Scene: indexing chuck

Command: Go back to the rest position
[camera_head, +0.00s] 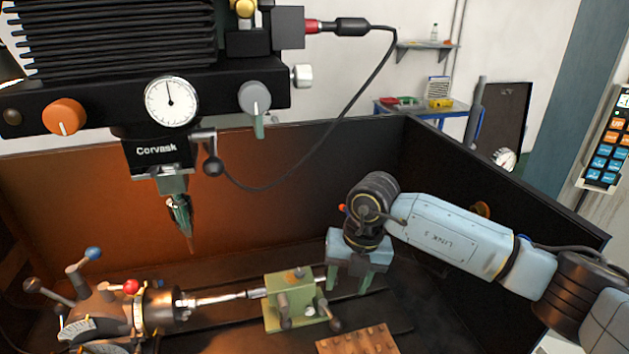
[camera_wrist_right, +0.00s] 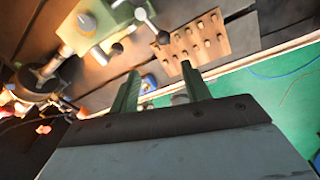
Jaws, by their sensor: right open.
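My right gripper (camera_head: 358,288) points down just right of the green tailstock (camera_head: 290,300) in the head view. In the right wrist view its two green fingers (camera_wrist_right: 160,92) stand apart with nothing gripped between them. The indexing chuck (camera_head: 125,310) sits at the lower left, with blue, red and black knobs on its levers. A thin shiny rod (camera_head: 220,297) runs from the chuck toward the tailstock. The tailstock also shows at the upper left of the right wrist view (camera_wrist_right: 100,25). My left gripper is not in view.
The machine head (camera_head: 150,100) with dial and drill hangs above the chuck. Dark enclosure walls (camera_head: 480,185) stand behind and right of my right arm. A button panel (camera_head: 606,140) is at the far right.

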